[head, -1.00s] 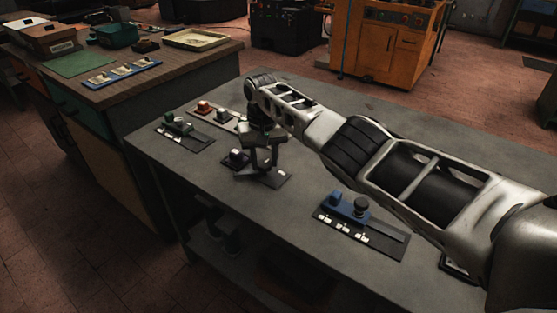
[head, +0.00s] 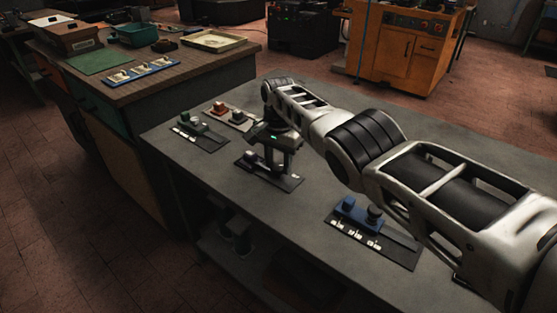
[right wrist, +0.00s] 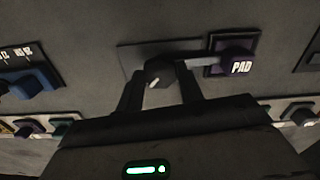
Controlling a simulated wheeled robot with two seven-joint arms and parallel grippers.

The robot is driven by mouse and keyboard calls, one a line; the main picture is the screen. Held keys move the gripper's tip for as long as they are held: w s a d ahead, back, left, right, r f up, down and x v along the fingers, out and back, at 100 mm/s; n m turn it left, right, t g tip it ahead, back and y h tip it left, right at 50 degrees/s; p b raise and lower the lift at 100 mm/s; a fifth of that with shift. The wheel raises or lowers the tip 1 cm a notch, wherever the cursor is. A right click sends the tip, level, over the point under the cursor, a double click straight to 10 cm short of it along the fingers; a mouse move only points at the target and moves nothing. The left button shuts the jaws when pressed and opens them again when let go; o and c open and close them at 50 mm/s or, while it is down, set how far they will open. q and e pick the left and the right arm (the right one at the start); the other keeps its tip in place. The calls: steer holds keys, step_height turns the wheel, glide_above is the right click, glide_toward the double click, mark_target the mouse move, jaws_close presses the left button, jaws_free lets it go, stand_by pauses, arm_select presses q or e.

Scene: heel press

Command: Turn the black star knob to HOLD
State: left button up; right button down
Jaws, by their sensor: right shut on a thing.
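The black knob (right wrist: 160,73), with a pale pointer mark on its top, sits on a dark plate (right wrist: 128,60) in the right wrist view. My right gripper (right wrist: 162,86) has one finger on each side of the knob and is shut on it. In the head view my right gripper (head: 270,166) reaches down onto the middle dark plate (head: 287,183) of the grey bench, where it mostly hides the knob. A purple block marked PAD (right wrist: 238,67) stands beside the knob, joined by a pale bar. I cannot read a HOLD mark. My left gripper is out of view.
A plate with a blue block (head: 350,210) and a dark knob lies to the right on the grey bench (head: 215,185). Plates with a green block (head: 185,118) and red blocks (head: 219,108) lie behind to the left. A wooden-topped cabinet (head: 110,87) stands left.

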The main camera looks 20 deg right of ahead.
mark_target(279, 165)
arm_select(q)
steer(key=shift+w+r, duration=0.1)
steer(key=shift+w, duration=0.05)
arm_select(e)
steer(key=shift+w+d+r+m, duration=0.15)
steer(key=shift+m, duration=0.15)
steer(key=c, duration=1)
jaws_free()
steer(key=shift+o, duration=0.5)
steer(key=shift+r+p, duration=0.45)
step_height(279, 165, up, 5)
steer(key=p, duration=0.3)
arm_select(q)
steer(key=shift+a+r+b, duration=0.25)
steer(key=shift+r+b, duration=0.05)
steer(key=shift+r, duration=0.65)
arm_select(e)
step_height(279, 165, up, 10)
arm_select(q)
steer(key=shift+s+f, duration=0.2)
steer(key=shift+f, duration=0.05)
